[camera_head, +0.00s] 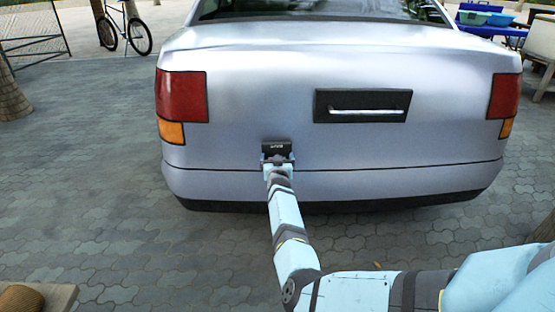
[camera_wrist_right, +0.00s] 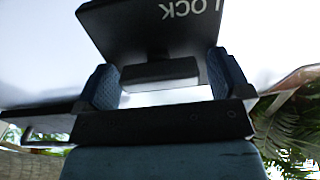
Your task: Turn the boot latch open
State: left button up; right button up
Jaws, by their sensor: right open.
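The boot latch (camera_head: 276,147) is a small black plate low on the silver car's rear, left of centre, with small white lettering. In the right wrist view its black plate (camera_wrist_right: 140,28) carries the letters "LOCK", seen upside down. A dark block-shaped knob (camera_wrist_right: 160,73) stands out below the plate. My right gripper (camera_head: 277,160) is at the latch, its two blue fingers (camera_wrist_right: 165,85) one on each side of the knob. The fingers are open, with gaps showing beside the knob. My left gripper is not in view.
The silver car's boot lid (camera_head: 250,70) fills the middle and appears closed. A black panel with a silver bar (camera_head: 362,108) sits right of the latch. The bumper (camera_head: 400,180) runs below. A wooden edge (camera_head: 60,298) shows at the lower left.

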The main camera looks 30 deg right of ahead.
jog(key=shift+c, duration=0.6)
jog(key=c, duration=0.8)
jog(key=shift+r, duration=0.1)
